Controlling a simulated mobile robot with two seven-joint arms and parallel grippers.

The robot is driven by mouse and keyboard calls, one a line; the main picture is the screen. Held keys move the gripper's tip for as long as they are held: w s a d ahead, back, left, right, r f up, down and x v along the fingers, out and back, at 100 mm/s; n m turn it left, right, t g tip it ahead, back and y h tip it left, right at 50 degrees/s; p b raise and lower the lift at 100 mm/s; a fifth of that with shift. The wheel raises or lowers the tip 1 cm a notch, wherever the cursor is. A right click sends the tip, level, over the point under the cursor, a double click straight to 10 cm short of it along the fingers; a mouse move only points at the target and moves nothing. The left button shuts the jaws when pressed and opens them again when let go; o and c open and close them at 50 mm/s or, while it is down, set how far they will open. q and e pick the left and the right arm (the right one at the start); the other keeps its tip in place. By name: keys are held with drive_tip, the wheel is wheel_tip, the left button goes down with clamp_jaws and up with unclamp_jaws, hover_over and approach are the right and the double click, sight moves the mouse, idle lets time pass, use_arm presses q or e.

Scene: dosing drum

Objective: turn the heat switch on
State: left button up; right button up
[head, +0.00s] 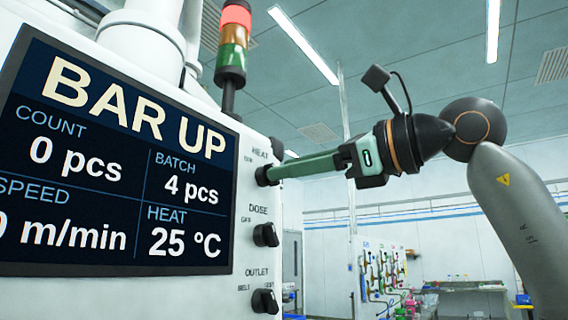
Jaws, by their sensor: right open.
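The heat switch (263,176) is a black rotary knob under the label HEAT on the white machine panel, at the top of a column of knobs. My right gripper (277,171) comes in from the right with its long green fingers level, their tips at the knob and partly covering it. The jaws are open; whether the fingers touch the knob cannot be told from this view. The knob's pointer direction is hidden. The display (112,165) reads BAR UP and HEAT 25 °C. My left gripper is not in view.
Below are the dose knob (266,234) and the outlet knob (265,301), close under the right fingers. A signal tower (232,50) with its red top lit stands above the panel. Room right of the panel is free; a workbench (460,290) stands far behind.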

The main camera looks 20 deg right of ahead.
drive_tip(key=shift+x, duration=0.95)
clamp_jaws()
